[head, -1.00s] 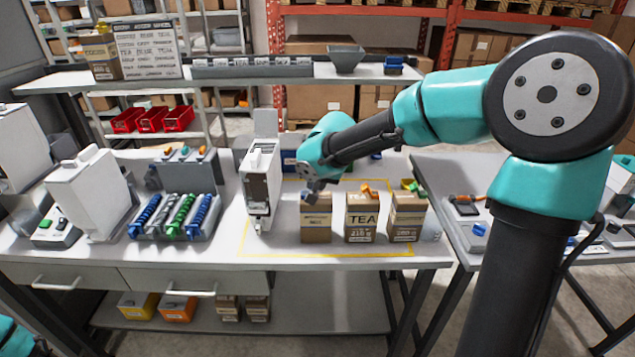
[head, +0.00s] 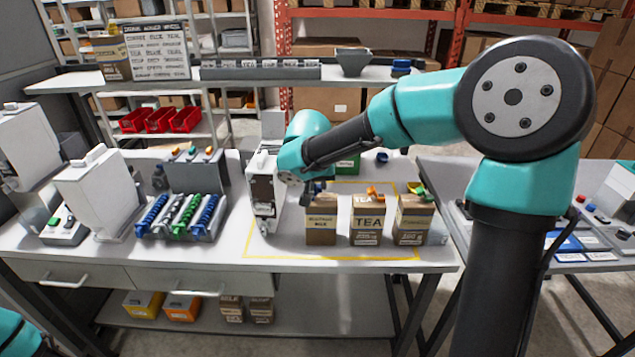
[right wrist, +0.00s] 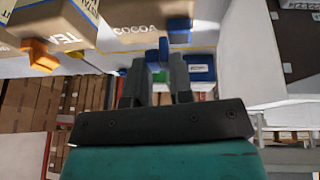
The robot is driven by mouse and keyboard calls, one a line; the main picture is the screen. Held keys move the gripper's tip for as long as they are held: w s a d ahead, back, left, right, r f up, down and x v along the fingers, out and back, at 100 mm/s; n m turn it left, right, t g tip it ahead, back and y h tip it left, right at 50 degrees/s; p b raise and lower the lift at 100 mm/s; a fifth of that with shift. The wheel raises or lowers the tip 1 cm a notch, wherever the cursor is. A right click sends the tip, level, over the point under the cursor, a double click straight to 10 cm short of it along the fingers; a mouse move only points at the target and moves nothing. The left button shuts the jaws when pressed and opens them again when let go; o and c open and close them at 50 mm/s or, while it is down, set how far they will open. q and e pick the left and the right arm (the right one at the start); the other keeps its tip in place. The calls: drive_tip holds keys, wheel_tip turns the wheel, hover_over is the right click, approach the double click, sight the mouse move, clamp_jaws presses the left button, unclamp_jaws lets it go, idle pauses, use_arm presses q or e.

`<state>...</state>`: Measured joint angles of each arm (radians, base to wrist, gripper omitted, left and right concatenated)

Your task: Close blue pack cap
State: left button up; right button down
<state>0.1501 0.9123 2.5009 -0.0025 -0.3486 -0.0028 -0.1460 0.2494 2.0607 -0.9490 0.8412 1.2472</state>
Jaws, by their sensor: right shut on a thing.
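The blue-capped pack (head: 321,228) is a brown carton at the left end of a row of three on the bench. It stands upright. My right gripper (head: 306,192) is at its top left edge in the head view. In the right wrist view the right gripper (right wrist: 156,72) is shut on a small blue piece, the blue cap (right wrist: 163,50), between its fingertips. A blue part also shows by the carton marked COCOA (right wrist: 140,18). Whether the cap is seated is too small to tell. My left gripper is out of view.
The TEA pack (head: 367,228) with an orange cap and a pack with a green cap (head: 413,228) stand close on the right. A white dispenser (head: 263,190) stands close on the left. The yellow-outlined bench front is clear.

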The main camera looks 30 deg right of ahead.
drive_tip(key=c, duration=1.1)
unclamp_jaws()
drive_tip(key=shift+r, duration=0.1)
drive_tip(key=v, duration=1.7)
drive_tip(key=shift+s+a+r, duration=0.1)
